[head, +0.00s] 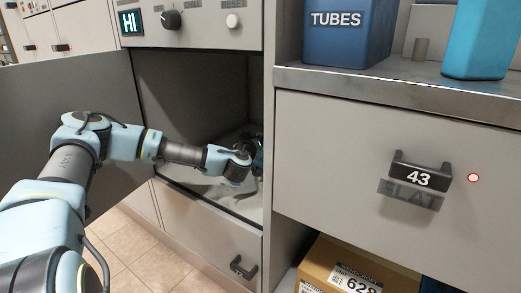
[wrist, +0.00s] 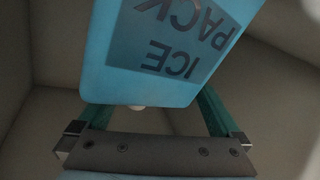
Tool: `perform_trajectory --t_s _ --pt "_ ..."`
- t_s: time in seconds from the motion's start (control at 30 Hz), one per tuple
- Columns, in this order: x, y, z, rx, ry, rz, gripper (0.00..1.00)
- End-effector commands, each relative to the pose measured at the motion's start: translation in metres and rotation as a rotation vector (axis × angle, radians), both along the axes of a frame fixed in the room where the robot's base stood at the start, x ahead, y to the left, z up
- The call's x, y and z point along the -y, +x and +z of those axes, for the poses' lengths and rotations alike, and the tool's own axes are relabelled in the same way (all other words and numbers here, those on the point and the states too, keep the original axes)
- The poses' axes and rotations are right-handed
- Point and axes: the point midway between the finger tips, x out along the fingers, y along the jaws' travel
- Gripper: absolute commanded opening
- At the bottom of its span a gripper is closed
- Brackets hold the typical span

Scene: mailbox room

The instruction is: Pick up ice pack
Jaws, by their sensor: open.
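The ice pack (wrist: 160,50) is a light blue block with a grey label reading ICE PACK, upside down in the wrist view. It fills the upper middle of that view, and I cannot make it out in the head view. My gripper (wrist: 156,103) is open, with one teal finger at each side of the pack's lower end. The pack hides the far ends of the fingers, and I cannot tell whether they touch it. In the head view my gripper (head: 257,158) is inside the open compartment (head: 195,85), at its right side, partly hidden by the cabinet's edge.
The compartment's door (head: 60,110) stands open at left. A panel with a HI display (head: 131,21) and knob is above the opening. A drawer marked 43 (head: 400,150) is at right, with a blue TUBES container (head: 345,35) on the counter. A cardboard box (head: 355,270) sits below.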

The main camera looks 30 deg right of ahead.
Motion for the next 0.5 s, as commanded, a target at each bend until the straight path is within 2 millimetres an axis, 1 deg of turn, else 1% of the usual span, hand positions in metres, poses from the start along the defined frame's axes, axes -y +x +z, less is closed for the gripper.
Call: perform_trajectory --t_s 0.3,0.5 --pt "-0.0005 -0.0010 0.0003 0.001 0.000 0.001 1.00" --pt "-0.0005 -0.0010 0.0003 0.001 0.000 0.001 0.78"
